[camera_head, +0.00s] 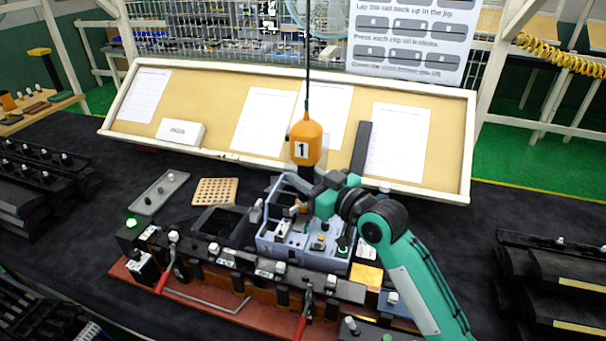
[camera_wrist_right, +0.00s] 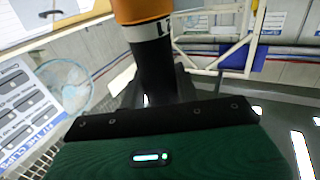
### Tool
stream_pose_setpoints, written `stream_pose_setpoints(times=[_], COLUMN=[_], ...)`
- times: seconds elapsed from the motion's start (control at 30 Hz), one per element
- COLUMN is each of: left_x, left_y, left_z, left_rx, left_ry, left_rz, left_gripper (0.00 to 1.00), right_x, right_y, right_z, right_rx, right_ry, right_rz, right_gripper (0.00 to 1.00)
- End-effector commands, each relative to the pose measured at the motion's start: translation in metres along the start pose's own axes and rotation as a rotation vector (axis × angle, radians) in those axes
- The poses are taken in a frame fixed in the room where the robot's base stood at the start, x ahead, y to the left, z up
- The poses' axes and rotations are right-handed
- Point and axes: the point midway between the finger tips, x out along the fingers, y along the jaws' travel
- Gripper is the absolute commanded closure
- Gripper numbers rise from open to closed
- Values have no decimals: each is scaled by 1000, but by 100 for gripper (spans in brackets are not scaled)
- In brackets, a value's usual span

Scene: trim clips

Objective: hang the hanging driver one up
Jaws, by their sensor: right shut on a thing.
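The hanging driver (camera_head: 306,143) is orange with a white label marked 1 and hangs upright from a dark cord at the middle of the head view. Its lower part is dark. In the right wrist view the driver (camera_wrist_right: 152,60) shows as an orange body, a white band and a black lower part that runs down behind the dark edge of my gripper. My right gripper (camera_head: 304,190) is shut on the driver's lower part, above the grey-blue tray (camera_head: 262,243). The fingertips are partly hidden. My left gripper is not in view.
A jig (camera_head: 222,256) with clamps and red-handled levers (camera_head: 302,326) lies in front of the tray. A perforated tan block (camera_head: 215,191) and a grey strip (camera_head: 160,193) lie to the left. A framed board (camera_head: 215,88) with papers stands behind.

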Motion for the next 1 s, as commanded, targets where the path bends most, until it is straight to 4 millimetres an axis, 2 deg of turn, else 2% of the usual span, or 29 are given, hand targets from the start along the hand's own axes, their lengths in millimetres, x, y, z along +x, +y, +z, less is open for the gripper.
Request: stream_pose_setpoints(times=[0.27,0.77,0.83,1.0], left_x=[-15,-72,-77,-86], left_y=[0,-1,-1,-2], left_z=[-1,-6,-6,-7], left_rx=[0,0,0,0], left_ry=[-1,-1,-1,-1], left_rz=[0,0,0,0], left_gripper=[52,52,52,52], right_x=[0,0,0,0], right_y=[0,0,1,0], right_z=[-18,-85,-84,-97], right_rx=[-2,-1,-3,0], right_ry=[1,0,-5,0], right_rz=[0,1,0,0], right_gripper=[100,100,100,100])
